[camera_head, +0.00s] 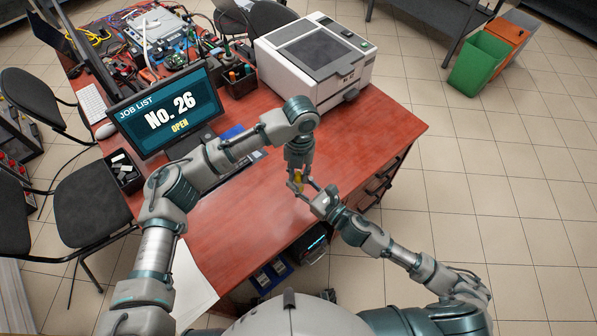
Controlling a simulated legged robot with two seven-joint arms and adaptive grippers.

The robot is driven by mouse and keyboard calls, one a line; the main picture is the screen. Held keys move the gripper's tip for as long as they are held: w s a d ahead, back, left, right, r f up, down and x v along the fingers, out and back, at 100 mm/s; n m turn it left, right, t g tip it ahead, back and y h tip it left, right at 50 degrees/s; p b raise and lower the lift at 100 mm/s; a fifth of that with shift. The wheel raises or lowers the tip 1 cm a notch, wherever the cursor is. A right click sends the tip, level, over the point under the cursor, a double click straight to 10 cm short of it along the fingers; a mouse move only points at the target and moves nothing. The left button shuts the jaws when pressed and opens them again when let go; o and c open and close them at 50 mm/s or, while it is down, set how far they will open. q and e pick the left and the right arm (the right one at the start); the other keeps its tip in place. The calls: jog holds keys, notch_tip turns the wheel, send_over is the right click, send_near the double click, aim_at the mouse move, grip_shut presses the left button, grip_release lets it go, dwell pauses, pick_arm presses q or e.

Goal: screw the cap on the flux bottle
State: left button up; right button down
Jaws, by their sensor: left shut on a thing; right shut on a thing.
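My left gripper (298,184) points straight down over the front part of the red table, with its fingers shut. A small yellow piece (298,178) shows between its fingers, most likely the cap on top of the flux bottle. My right gripper (309,190) comes in from the lower right and meets the left one, its fingers shut low at the same spot, most likely on the flux bottle. The fingers hide most of bottle and cap, so I cannot tell how the cap sits on the neck.
A white and grey machine (318,62) stands at the table's back. Electronics and tools crowd the far left. The red tabletop (245,215) around my grippers is clear.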

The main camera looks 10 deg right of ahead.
pick_arm(q)
jog(key=m, duration=0.4)
jog(key=shift+w+m+y, duration=0.1)
jog(key=shift+m+y, duration=0.2)
jog(key=shift+m, duration=0.1)
jog(key=m, duration=0.3)
jog(key=shift+t, duration=0.4)
jog(key=o, duration=0.7)
jog(key=shift+d+r, duration=0.1)
jog(key=shift+r, duration=2.15)
jog(key=shift+c, duration=0.5)
